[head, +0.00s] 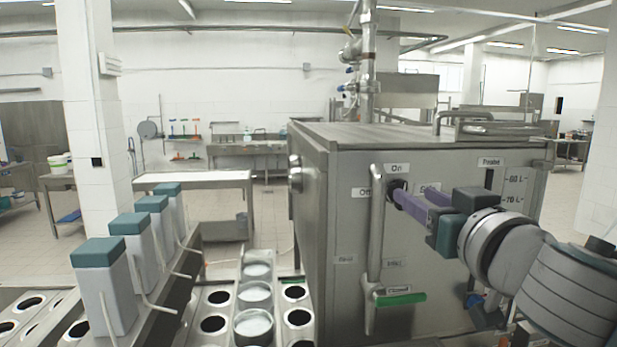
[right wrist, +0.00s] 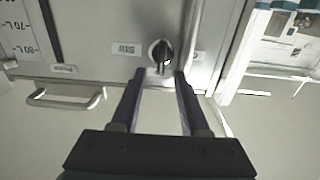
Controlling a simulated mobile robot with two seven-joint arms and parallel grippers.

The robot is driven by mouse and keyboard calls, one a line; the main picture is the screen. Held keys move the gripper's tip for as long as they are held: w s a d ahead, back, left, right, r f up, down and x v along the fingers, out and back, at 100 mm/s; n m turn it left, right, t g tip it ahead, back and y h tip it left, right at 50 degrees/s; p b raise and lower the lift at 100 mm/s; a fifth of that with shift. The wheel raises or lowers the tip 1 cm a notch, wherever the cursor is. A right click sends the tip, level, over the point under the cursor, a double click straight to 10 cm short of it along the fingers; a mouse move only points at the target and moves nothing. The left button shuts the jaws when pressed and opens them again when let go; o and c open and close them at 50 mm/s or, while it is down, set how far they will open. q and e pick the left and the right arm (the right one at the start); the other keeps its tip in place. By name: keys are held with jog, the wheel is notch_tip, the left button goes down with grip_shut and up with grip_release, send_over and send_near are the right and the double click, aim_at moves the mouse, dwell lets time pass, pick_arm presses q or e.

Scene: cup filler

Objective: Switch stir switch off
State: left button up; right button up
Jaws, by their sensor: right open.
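The stir switch (head: 392,186) is a small dark rotary knob on the front of the steel tank, mostly hidden by my fingers in the head view. An "On" label (head: 397,168) is above it and an "Off" label (head: 364,193) to its left. In the right wrist view the black knob (right wrist: 161,52) shows whole on a pale round base, its handle roughly upright in the picture. My right gripper (head: 400,195) is open, its purple fingers pointing at the knob. In the right wrist view its fingertips (right wrist: 160,74) lie either side of the knob's line; contact cannot be told.
A vertical steel pipe (head: 376,230) with a green-handled valve (head: 400,299) runs close left of the switch. The steel tank (head: 330,190) fills the middle. Cups (head: 254,326) sit in a holed tray at lower centre. Green-capped dispensers (head: 103,285) stand left.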

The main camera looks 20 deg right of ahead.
jog(key=shift+p+x, duration=0.4)
jog(key=shift+x, duration=1.85)
jog(key=shift+a, duration=0.15)
jog(key=shift+c, duration=0.3)
grip_shut()
